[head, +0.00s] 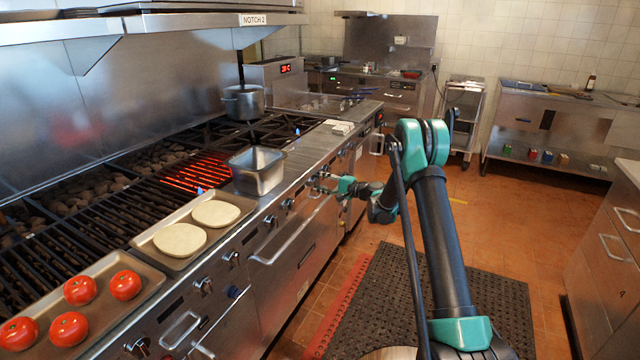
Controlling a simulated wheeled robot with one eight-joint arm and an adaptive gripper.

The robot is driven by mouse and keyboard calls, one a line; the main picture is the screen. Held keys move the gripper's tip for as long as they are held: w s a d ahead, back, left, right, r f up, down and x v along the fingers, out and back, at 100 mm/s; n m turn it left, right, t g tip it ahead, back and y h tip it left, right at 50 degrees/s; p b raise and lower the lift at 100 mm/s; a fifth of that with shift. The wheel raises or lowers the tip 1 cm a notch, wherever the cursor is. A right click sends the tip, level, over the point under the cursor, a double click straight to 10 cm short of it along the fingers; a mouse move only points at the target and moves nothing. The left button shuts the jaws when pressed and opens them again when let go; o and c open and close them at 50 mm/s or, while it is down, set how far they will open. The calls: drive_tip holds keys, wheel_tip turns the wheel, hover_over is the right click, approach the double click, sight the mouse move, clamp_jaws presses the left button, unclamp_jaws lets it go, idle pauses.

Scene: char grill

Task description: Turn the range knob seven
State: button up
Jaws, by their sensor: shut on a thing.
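A row of dark range knobs runs along the steel front panel of the range (250,238). Clearly visible ones include a near knob (203,285), another (231,258), one below the flatbread tray (270,221) and one below the steel pan (287,204). My gripper (323,180) is at the panel farther along, past the steel pan. It is shut on a range knob there, which the fingers mostly hide. I cannot read a number on that knob or see how far it is turned.
A steel pan (256,170), a tray with two flatbreads (160,250) and a tray of tomatoes (100,322) stand on the range top near its front edge. A grill section glows red (198,172). Oven handles (290,232) stick out below the knobs. The floor mat (380,290) is clear.

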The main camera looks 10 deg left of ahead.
idle(0.4)
drive_tip(key=o, duration=1.1)
drive_tip(key=shift+o, duration=0.2)
drive_tip(key=shift+d, duration=0.1)
drive_tip(key=v, duration=1.2)
